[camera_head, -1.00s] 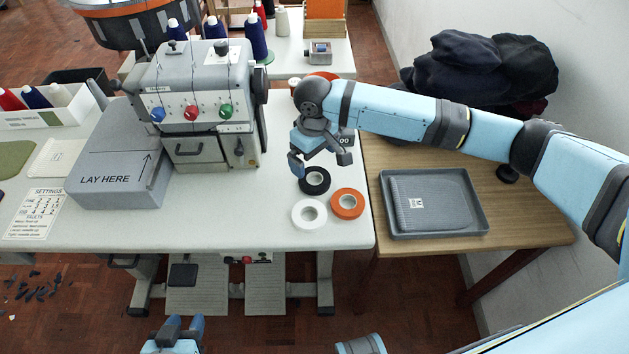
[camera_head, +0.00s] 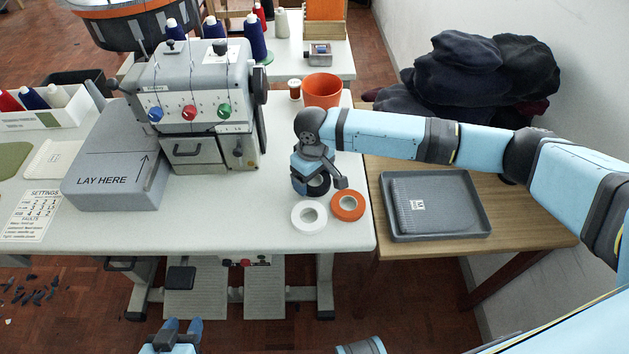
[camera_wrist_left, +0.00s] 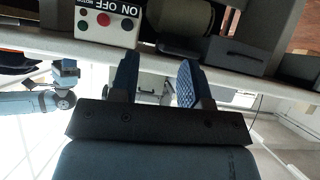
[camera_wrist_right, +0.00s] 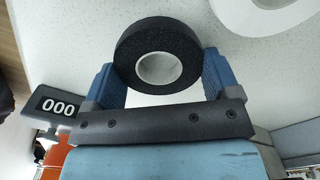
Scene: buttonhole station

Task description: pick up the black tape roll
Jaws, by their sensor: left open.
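The black tape roll (camera_wrist_right: 129,58) lies flat on the white table, between the fingers of my right gripper (camera_wrist_right: 160,76) in the right wrist view. One finger is on each side, very close to its rim; I cannot tell whether they press on it. In the head view my right gripper (camera_head: 319,182) covers much of the black roll (camera_head: 318,187). My left gripper (camera_head: 180,327) is low at the bottom of the head view, open and empty, also seen in the left wrist view (camera_wrist_left: 157,75).
A white roll (camera_head: 298,220) and an orange roll (camera_head: 348,213) lie just in front of the black one. A counter reading 000 (camera_wrist_right: 58,107) stands close by. An orange cup (camera_head: 322,90) is behind, the grey sewing machine (camera_head: 190,95) left, a grey tray (camera_head: 450,220) right.

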